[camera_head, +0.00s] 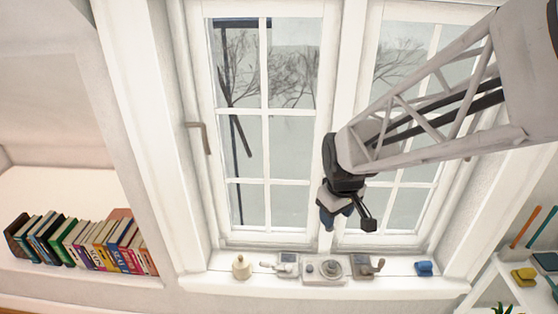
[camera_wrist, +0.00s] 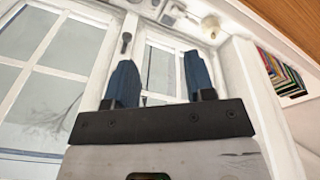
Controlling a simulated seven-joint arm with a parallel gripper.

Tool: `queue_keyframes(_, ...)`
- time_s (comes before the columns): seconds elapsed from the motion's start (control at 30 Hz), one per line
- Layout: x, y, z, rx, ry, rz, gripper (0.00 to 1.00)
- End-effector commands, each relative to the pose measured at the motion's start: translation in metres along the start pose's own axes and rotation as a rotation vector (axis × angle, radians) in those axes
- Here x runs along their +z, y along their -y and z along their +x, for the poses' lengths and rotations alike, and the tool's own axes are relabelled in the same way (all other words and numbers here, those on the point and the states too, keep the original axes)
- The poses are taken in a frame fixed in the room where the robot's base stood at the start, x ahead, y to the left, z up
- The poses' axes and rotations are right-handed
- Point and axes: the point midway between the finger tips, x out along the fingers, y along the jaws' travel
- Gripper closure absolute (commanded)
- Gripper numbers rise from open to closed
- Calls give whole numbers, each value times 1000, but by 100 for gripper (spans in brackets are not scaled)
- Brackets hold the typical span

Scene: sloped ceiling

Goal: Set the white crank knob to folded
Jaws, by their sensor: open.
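My gripper (camera_head: 334,212) hangs in front of the window, above the sill and apart from the things on it. Its two blue fingers are spread with nothing between them, as the wrist view also shows (camera_wrist: 160,80). On the sill stand a small pale unit with a grey part on top (camera_head: 287,264), a wider white unit with a round dial (camera_head: 323,270), and a grey unit with a brownish crank-like arm (camera_head: 366,266). I cannot tell for certain which carries the white crank knob, or whether it is folded.
A cream bell-shaped object (camera_head: 241,267) stands at the sill's left, a blue object (camera_head: 424,268) at its right. A bronze window handle (camera_head: 200,137) sticks out at left. Books (camera_head: 85,243) fill a left shelf; another shelf holds a yellow item (camera_head: 523,277) at right.

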Motion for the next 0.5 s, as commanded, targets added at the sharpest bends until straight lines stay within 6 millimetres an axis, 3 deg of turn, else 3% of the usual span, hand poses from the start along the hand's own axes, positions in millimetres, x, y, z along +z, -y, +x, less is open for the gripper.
queue_keyframes(0.5, -82, 14, 94, -36, 35, -314, 51)
